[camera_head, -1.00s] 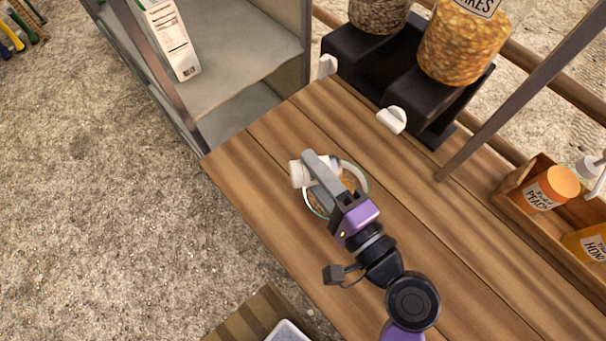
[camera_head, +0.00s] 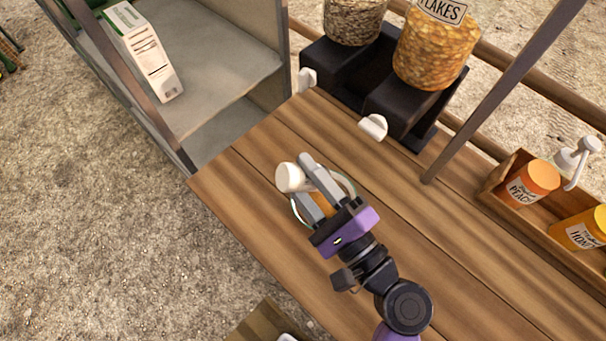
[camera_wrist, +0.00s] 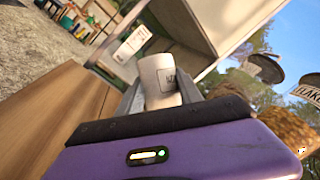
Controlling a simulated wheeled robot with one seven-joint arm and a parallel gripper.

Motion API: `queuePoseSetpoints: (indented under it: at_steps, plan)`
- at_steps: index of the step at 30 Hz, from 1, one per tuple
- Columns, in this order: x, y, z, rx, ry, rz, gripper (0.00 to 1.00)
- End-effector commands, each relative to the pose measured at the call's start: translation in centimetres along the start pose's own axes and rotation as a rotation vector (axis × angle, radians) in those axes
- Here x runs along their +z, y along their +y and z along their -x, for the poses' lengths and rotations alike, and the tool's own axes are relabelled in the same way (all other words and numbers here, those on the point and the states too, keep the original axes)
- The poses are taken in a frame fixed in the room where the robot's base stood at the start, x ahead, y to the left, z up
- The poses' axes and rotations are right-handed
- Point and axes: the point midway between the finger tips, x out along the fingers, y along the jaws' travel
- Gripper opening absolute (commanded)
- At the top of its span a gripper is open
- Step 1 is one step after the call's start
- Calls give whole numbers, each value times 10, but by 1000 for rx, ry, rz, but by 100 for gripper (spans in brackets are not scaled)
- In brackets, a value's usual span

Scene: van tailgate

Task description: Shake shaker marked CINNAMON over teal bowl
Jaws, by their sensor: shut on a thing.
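My gripper (camera_head: 311,185) is shut on a white shaker (camera_head: 290,178) above the wooden table. The shaker lies tilted across the fingers, with its white end sticking out to the left. The wrist view also shows the shaker (camera_wrist: 158,77) between the fingers, with part of a dark label at its right edge; the word cannot be read. Directly below the gripper is a bowl (camera_head: 351,186), mostly hidden by the gripper. Its thin pale, greenish rim shows on both sides, and something orange-brown shows inside.
Two dispensers, one with flakes (camera_head: 432,50), stand on black bases at the back. A wooden crate (camera_head: 492,195) with orange bottles is at the right. A carton (camera_head: 143,52) stands on the grey shelf. The table's left side is clear.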

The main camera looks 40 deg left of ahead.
Motion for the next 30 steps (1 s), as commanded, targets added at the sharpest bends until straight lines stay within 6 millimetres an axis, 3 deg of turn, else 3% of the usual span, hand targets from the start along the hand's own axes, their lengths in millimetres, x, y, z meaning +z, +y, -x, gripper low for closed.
queuePoseSetpoints:
  at_steps: [1, 6, 15, 20, 27, 30]
  plan:
    - [7, -14, -2, -1, 0, 2, 0]
    - [17, -31, -5, -1, -1, 1, 0]
    - [17, -30, -5, 0, -1, 1, 0]
    - [10, -18, -3, 0, 0, 0, 0]
    - [-8, 15, 2, 0, -1, 0, 0]
    - [-9, 16, 2, 0, -1, 0, 0]
